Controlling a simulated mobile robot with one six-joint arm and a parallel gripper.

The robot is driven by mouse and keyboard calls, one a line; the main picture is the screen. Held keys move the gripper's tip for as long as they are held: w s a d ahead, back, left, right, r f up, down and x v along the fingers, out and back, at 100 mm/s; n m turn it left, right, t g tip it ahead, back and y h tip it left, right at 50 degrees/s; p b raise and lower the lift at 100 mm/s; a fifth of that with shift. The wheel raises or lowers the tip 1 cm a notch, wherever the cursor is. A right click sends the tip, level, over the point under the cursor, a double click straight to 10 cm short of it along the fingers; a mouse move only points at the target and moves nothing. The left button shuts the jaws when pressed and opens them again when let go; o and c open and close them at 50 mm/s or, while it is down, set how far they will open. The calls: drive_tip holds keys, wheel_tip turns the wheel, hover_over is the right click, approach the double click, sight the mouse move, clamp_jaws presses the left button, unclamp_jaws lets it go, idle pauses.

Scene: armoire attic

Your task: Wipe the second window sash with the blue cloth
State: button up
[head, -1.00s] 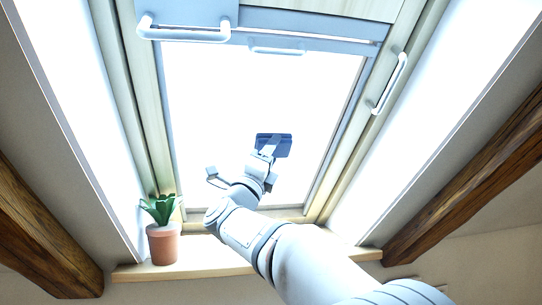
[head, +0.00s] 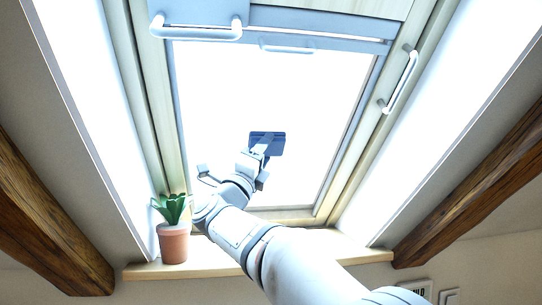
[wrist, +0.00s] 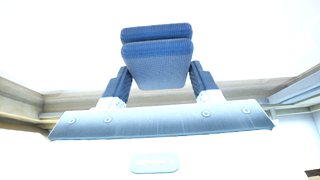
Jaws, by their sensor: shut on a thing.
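The blue cloth (head: 266,143) is a folded pad held out in front of the bright window pane (head: 225,100). In the wrist view the cloth (wrist: 157,68) sits between the two dark fingers. My gripper (wrist: 160,82) is shut on it. In the head view my gripper (head: 257,152) is over the lower middle of the pane. I cannot tell whether the cloth touches the glass. The sash has a pale frame with a top rail (head: 330,42) and a small white handle (head: 286,48). The glass is washed out, so any marks are hidden.
A potted plant (head: 173,242) stands on the wooden sill (head: 215,270) at lower left, near my arm. White bar handles are at top left (head: 195,34) and on the right frame (head: 400,80). Wooden beams flank the window on the left (head: 50,225) and right (head: 460,200).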

sight(282, 147)
drive_tip(key=shift+d+r, duration=0.1)
drive_tip(key=shift+w+d+b, duration=0.25)
drive_tip(key=shift+d+b, duration=0.65)
drive_tip(key=shift+d, duration=0.35)
drive_tip(key=shift+w+d+r, duration=0.1)
drive_tip(key=shift+d+r, duration=0.25)
drive_tip(key=shift+d, duration=0.3)
drive_tip(key=shift+d+f+b, duration=0.15)
drive_tip(key=shift+f+b, duration=0.35)
drive_tip(key=shift+b, duration=0.35)
drive_tip(key=s+f+b, duration=0.1)
drive_tip(key=b, duration=0.1)
drive_tip(key=s+f+b, duration=0.1)
drive_tip(key=b, duration=0.1)
drive_tip(key=s+f+b, duration=0.1)
drive_tip(key=b, duration=0.1)
drive_tip(key=shift+s+d+f+b, duration=0.25)
drive_tip(key=shift+s+f+b, duration=0.1)
drive_tip(key=shift+s+f, duration=0.05)
